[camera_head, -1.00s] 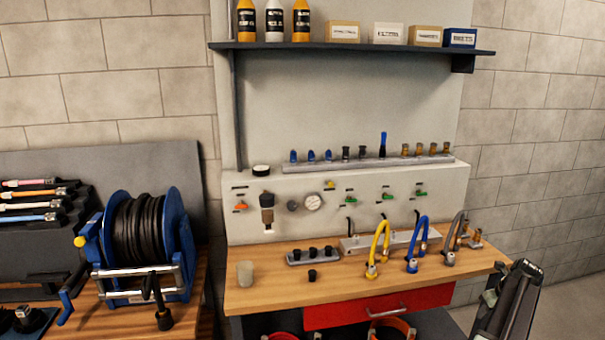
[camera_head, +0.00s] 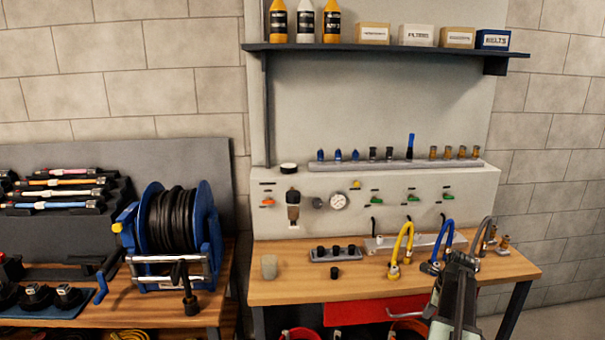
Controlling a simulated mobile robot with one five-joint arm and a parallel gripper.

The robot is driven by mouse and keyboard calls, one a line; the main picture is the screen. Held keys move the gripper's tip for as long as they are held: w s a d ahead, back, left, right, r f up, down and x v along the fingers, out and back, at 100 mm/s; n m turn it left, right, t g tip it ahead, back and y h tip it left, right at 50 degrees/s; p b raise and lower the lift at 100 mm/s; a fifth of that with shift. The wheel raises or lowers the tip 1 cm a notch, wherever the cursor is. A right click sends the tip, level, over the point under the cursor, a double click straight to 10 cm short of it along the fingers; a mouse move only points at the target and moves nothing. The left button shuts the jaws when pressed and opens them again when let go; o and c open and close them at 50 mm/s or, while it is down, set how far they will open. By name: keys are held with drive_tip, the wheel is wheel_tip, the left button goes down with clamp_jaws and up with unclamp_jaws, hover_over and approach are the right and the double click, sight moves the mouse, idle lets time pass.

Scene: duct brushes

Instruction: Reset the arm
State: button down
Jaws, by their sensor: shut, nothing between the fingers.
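My gripper (camera_head: 462,260) is at the lower right, in front of the right part of the wooden workbench (camera_head: 370,270). It points up and away from me and is shut with nothing in it. In the picture its tip overlaps the base of the grey curved hose (camera_head: 482,236) and sits just right of the blue curved hose (camera_head: 443,240). I cannot tell whether it touches either. The arm behind it hides part of the bench's front edge and of the red drawer (camera_head: 375,309).
A yellow hose (camera_head: 402,243), a small dark rack (camera_head: 336,254) and a pale cup (camera_head: 269,267) stand on the bench. A blue hose reel (camera_head: 178,235) stands on the left bench. A shelf (camera_head: 390,49) holds bottles and boxes. Floor shows at the lower right.

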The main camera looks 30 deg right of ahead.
drive_tip(key=w+a+n+g, duration=0.1)
drive_tip(key=w+a+n, duration=0.35)
drive_tip(key=a, duration=0.55)
drive_tip(key=w+a+n, duration=0.3)
drive_tip(key=a+n, duration=0.2)
drive_tip(key=a, duration=0.4)
drive_tip(key=w+a+n+g, duration=0.1)
drive_tip(key=w+a+n, duration=0.3)
drive_tip(key=a, duration=0.6)
drive_tip(key=s+a+n, duration=0.2)
drive_tip(key=a+n, duration=0.5)
drive_tip(key=a, duration=0.6)
drive_tip(key=s+a+n+g, duration=0.1)
drive_tip(key=a+n, duration=0.7)
drive_tip(key=a, duration=0.5)
drive_tip(key=shift+s+f, duration=0.15)
drive_tip(key=shift+s, duration=0.25)
drive_tip(key=shift+n, duration=0.25)
